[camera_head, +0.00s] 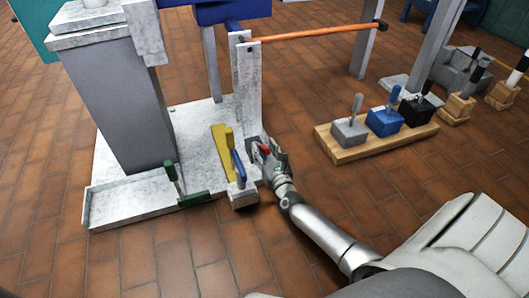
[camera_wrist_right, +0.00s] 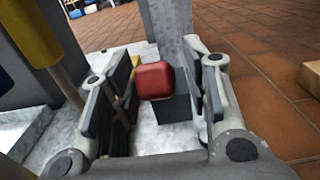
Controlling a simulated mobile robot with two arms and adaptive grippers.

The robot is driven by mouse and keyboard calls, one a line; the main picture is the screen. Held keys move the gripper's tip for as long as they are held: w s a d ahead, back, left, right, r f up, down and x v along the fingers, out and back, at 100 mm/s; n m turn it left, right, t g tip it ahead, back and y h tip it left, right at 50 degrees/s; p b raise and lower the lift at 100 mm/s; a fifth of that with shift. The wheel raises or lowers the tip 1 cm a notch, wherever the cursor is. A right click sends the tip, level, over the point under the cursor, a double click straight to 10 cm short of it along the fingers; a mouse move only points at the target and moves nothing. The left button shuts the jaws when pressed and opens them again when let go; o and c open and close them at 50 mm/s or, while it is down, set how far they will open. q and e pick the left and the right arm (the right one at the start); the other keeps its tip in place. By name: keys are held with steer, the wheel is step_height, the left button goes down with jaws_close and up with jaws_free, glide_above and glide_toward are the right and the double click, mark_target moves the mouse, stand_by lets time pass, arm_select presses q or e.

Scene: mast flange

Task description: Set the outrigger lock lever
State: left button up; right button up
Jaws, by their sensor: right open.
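A lever with a red knob (camera_head: 263,149) stands at the foot of the pale upright post on the mast base. My right gripper (camera_head: 273,154) is right beside it, with its arm coming from the lower right. In the right wrist view the gripper (camera_wrist_right: 168,92) is open, and the red knob (camera_wrist_right: 154,80) shows between its fingers with gaps on both sides. The knob's lower part is hidden. No label shows which is the outrigger lock lever. My left gripper is not in view.
The grey mast (camera_head: 125,105) rises from the pale base plate (camera_head: 110,190). A wooden board (camera_head: 372,146) with grey, blue and black lever boxes lies at right. An orange bar (camera_head: 315,32) spans above. Brick floor is clear at lower left.

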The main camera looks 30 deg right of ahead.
steer(key=shift+c, duration=0.4)
jaws_close()
